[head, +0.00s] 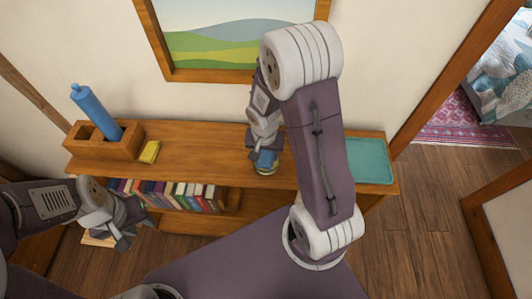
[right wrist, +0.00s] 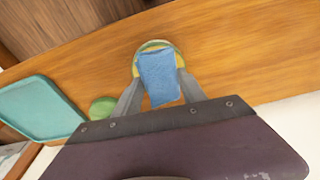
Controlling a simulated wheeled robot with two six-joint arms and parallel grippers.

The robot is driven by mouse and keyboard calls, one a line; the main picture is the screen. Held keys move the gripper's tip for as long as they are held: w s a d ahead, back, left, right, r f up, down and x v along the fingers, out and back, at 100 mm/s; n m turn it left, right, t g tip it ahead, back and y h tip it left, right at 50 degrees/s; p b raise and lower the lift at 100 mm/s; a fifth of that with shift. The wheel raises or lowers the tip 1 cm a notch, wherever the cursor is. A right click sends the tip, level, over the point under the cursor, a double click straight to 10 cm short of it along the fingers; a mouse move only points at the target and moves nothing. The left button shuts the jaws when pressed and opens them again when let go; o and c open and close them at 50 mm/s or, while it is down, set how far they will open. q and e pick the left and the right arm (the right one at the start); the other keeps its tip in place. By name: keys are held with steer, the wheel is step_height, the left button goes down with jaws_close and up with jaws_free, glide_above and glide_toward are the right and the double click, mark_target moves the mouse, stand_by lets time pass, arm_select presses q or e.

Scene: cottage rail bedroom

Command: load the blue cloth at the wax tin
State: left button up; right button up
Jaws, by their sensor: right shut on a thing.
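My right gripper (head: 265,154) is shut on the blue cloth (head: 266,160) over the wooden shelf top. In the right wrist view, the blue cloth (right wrist: 160,78) hangs between the two fingers (right wrist: 157,88). The wax tin (right wrist: 153,44), round with a yellow and green rim, shows directly behind the cloth, which hides most of it. A little of the tin (head: 265,172) shows below the cloth in the head view. I cannot tell whether cloth and tin touch. My left gripper (head: 124,224) is low at the left, in front of the shelf, away from the cloth; its jaw opening is unclear.
A wooden caddy (head: 88,148) with a blue bottle (head: 90,107) stands on the shelf top (head: 205,148) at the left, beside a yellow block (head: 149,152). A teal tray (head: 370,161) lies at the right end. A green round thing (right wrist: 102,107) is near the tin.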

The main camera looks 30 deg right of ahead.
mark_target(266, 154)
steer(key=shift+d+f, duration=0.1)
steer(key=shift+f, duration=0.05)
steer(key=shift+f+b, duration=0.15)
steer(key=shift+b, duration=0.15)
steer(key=shift+s+f+b, duration=0.15)
steer(key=shift+f+b, duration=0.1)
steer(key=shift+b, duration=0.15)
stand_by(1.4)
step_height(266, 154, up, 7)
steer(key=p, duration=0.6)
steer(key=shift+r, duration=0.1)
stand_by(0.3)
stand_by(0.3)
